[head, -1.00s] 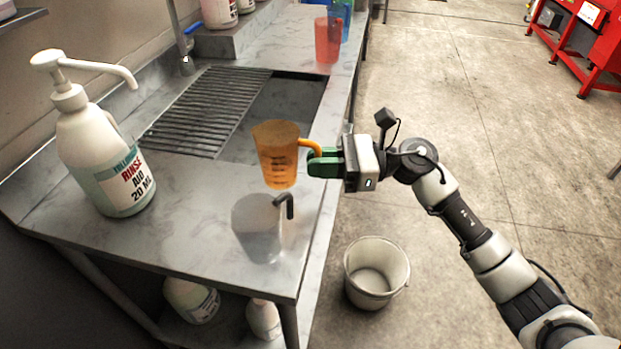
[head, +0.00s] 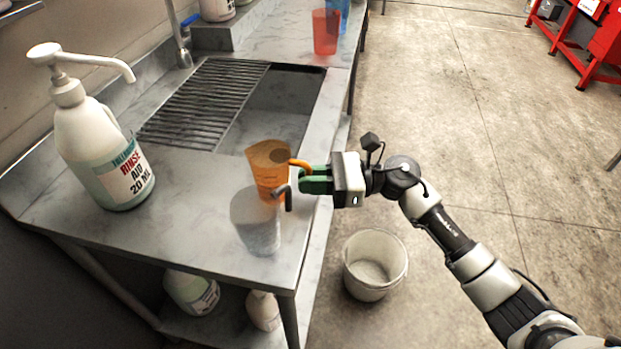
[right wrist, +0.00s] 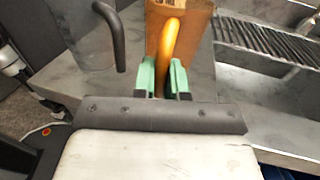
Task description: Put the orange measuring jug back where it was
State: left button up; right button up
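The orange measuring jug (head: 266,166) is over the near part of the steel counter, just behind a grey jug (head: 256,225) with a dark handle. The grey jug hides its lower part, so I cannot tell whether its base touches the counter. My right gripper (head: 309,180) has its green fingers around the jug's orange handle, on the jug's right. In the right wrist view the handle (right wrist: 171,40) runs between the two fingertips (right wrist: 163,75), and the grey jug (right wrist: 75,35) is close on the left. My left gripper is out of view.
A large rinse aid pump bottle (head: 105,150) stands at the counter's left. The sink (head: 268,115) with its slatted rack (head: 200,105) lies behind the jugs. A red jug (head: 325,32) stands at the far end. A white bucket (head: 375,265) is on the floor.

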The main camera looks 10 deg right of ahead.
jog(key=o, duration=0.5)
jog(key=shift+c, duration=0.2)
